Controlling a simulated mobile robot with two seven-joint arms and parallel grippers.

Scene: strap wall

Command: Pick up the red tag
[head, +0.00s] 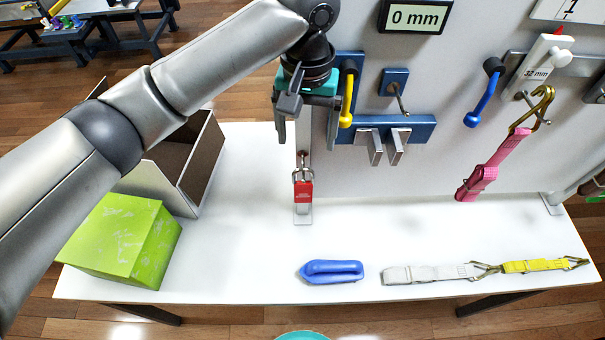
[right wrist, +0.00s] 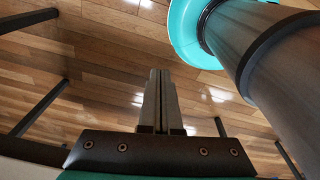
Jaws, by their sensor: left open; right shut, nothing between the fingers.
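The red tag (head: 303,192) hangs upright from a metal shackle or ring low at the wall's left end, just above a metal foot plate on the white table. My left gripper (head: 307,125) is above the tag in the head view. Its two fingers point down and are apart, with nothing between them. The tag is apart from the fingers and in plain sight below them.
A yellow-handled hook (head: 347,100) is close beside the left gripper's right finger. A green block (head: 122,240) and an open box (head: 203,165) stand at left. A blue handle-like piece (head: 332,271), a white strap (head: 430,273) and a yellow strap (head: 535,265) lie in front. A pink strap (head: 490,170) hangs at right.

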